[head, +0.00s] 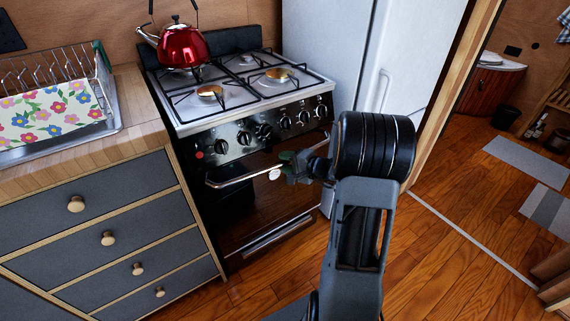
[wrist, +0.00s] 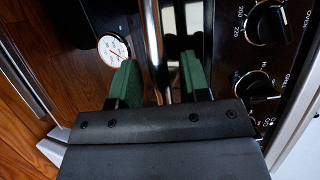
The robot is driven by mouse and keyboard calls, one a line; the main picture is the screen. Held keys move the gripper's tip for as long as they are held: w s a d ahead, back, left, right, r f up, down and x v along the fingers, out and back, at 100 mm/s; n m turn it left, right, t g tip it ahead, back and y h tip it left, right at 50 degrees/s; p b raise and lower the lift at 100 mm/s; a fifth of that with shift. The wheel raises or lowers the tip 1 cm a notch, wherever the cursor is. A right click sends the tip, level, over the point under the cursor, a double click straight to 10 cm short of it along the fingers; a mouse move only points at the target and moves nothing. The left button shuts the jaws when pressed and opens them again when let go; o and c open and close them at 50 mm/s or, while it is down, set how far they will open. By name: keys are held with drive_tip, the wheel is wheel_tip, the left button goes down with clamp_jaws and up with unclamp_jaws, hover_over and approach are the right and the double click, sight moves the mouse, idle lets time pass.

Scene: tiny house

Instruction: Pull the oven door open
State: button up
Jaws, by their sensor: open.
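The oven (head: 262,205) stands below the stovetop in the head view, with its dark door upright and looking shut. Its chrome handle (head: 238,180) runs across the top of the door. My gripper (head: 287,163) is at the right part of this handle. In the wrist view the handle bar (wrist: 154,45) passes between the two green fingertips of my gripper (wrist: 158,80). The fingers are apart, one on each side of the bar, and do not look closed on it. A round white thermometer dial (wrist: 113,50) sits on the door beside the left finger.
A red kettle (head: 183,45) stands on the stovetop (head: 240,88). Control knobs (wrist: 266,22) line the panel close to my gripper. A drawer cabinet (head: 100,235) is on the left, a white fridge (head: 330,60) on the right. The wooden floor (head: 430,255) in front is largely clear.

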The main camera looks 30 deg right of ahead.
drive_tip(key=shift+w+a+f, duration=0.1)
drive_tip(key=shift+w+a, duration=0.1)
drive_tip(key=shift+w, duration=0.1)
clamp_jaws()
idle(0.5)
